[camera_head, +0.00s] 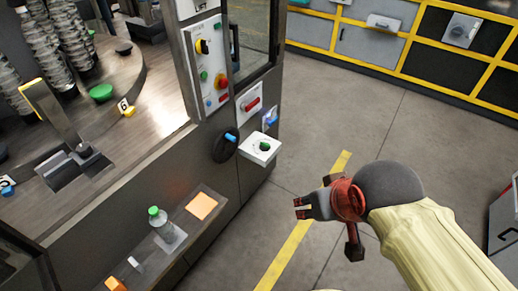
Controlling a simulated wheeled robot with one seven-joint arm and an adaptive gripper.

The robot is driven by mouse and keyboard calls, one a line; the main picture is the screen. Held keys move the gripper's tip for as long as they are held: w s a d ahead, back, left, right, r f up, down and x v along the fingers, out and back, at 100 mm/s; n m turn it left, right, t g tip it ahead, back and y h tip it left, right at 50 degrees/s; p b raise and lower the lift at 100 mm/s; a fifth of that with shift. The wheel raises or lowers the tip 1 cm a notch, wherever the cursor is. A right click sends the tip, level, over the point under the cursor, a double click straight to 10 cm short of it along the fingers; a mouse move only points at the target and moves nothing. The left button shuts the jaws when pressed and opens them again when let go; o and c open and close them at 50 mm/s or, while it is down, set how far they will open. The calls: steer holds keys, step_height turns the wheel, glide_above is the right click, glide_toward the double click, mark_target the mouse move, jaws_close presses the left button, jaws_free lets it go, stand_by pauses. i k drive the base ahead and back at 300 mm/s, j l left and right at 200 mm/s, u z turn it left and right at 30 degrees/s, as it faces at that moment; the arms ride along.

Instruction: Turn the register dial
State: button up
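Two dial-like controls sit low on the front corner of the machine. One is a white box (261,149) with a green knob (264,146) and markings around it. The other is a black round dial (225,147) with a blue handle, just left of the box. I cannot tell from a label which is the register dial. My gripper (299,208) is over the floor, right of and below both in the picture, clear of them, its fingers pointing left. A small gap shows between the fingertips, with nothing between them.
A control panel (207,62) with buttons and a red switch (251,104) are above the dials. A ledge below holds a bottle with a green cap (160,223) and an orange pad (201,206). Open floor with a yellow line (292,252) lies to the right.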

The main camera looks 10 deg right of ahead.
mark_target(264, 147)
steer(key=i+j+z, duration=0.15)
steer(key=i, duration=0.4)
steer(key=i+j+z, duration=0.2)
steer(key=i+j, duration=0.2)
steer(key=i, duration=0.1)
